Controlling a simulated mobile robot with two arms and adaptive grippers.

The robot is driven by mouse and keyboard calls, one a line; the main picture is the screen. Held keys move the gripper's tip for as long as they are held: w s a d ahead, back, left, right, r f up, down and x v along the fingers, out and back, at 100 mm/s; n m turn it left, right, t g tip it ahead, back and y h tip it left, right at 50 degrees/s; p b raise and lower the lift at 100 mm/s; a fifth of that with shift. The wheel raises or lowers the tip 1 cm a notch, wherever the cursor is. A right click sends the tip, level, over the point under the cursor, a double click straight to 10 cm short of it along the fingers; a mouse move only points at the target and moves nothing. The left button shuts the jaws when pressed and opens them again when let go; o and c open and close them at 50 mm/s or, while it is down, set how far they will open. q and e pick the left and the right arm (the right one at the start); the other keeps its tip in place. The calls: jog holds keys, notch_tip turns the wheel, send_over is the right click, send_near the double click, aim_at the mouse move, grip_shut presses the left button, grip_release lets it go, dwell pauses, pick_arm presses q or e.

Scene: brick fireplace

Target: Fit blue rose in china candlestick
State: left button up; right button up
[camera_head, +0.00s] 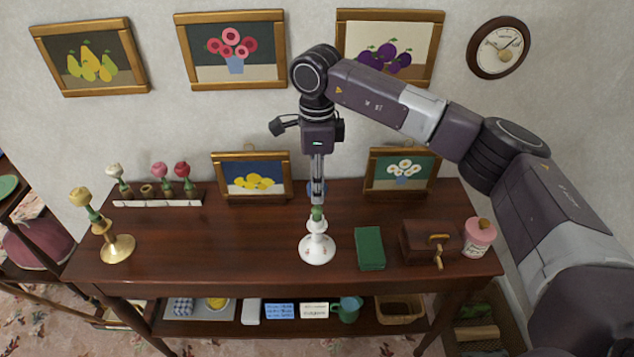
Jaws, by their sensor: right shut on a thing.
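The white china candlestick (317,249), with small red marks, stands upright near the front middle of the wooden table. My right gripper (318,192) points straight down above it and is shut on the blue rose (311,187). Only slivers of the blue petals show beside the fingers. The rose's green lower part (317,213) is upright and in line with the candlestick's top. I cannot tell whether it is inside the socket or just over it. My left gripper is not in view.
A brass candlestick (118,248) with a yellow rose stands at left. A white rack (158,203) holds several roses behind it. Right of the china candlestick are a green book (369,248), a brown box (428,243) and a pink jar (479,237). Framed pictures stand behind. The table's left middle is clear.

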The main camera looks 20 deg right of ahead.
jog(key=shift+f+b, duration=0.4)
jog(key=shift+f, duration=0.15)
jog(key=o, duration=1)
jog(key=shift+o, duration=0.2)
notch_tip(320, 180, up, 12)
